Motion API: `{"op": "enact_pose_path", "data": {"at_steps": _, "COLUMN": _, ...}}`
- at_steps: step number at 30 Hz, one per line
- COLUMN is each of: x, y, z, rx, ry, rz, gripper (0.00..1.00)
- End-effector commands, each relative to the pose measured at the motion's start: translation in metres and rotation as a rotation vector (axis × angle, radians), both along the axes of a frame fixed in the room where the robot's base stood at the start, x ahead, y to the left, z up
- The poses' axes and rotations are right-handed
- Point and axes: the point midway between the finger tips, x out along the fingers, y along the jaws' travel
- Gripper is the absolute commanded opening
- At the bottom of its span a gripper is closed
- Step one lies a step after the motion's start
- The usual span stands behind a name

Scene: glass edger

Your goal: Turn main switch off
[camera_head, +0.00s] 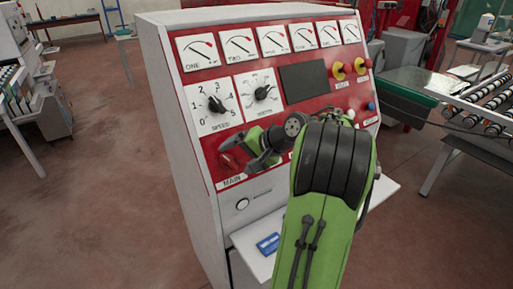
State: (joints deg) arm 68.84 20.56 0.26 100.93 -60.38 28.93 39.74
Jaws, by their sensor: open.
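The main switch (229,161) is a red rotary knob at the lower left of the red control panel (212,148), above a label reading MAIN. My gripper (243,151) is just to the right of the knob, with its fingers pointing left towards it. The fingers are dark and spread apart, and nothing shows between them. The gripper partly covers the knob's right side. I cannot tell whether a finger touches the knob, nor which position the switch is in.
The panel also carries a row of gauges (272,41), a speed dial (215,104), another dial (262,93) and yellow-and-red buttons (338,72). A white shelf (252,250) with a blue item (268,243) juts out below. Roller tables (490,98) stand at right. Floor at left is clear.

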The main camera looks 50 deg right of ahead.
Motion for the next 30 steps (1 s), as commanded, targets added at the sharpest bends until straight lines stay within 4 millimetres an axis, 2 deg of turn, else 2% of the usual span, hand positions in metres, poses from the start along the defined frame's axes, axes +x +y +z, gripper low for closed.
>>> {"op": "enact_pose_path", "data": {"at_steps": 1, "x": -0.012, "y": -0.005, "z": 0.012, "rx": -0.003, "ry": 0.0, "rz": -0.007, "gripper": 0.9}}
{"op": "enact_pose_path", "data": {"at_steps": 6, "x": -0.049, "y": -0.013, "z": 0.045, "rx": -0.003, "ry": 0.0, "rz": -0.007, "gripper": 0.9}}
{"op": "enact_pose_path", "data": {"at_steps": 13, "x": -0.087, "y": -0.021, "z": 0.078, "rx": -0.001, "ry": 0.001, "rz": -0.004, "gripper": 0.9}}
{"op": "enact_pose_path", "data": {"at_steps": 18, "x": -0.096, "y": -0.022, "z": 0.084, "rx": 0.0, "ry": 0.001, "rz": 0.0, "gripper": 0.9}}
{"op": "enact_pose_path", "data": {"at_steps": 30, "x": -0.096, "y": -0.022, "z": 0.082, "rx": 0.0, "ry": 0.001, "rz": 0.0, "gripper": 0.9}}
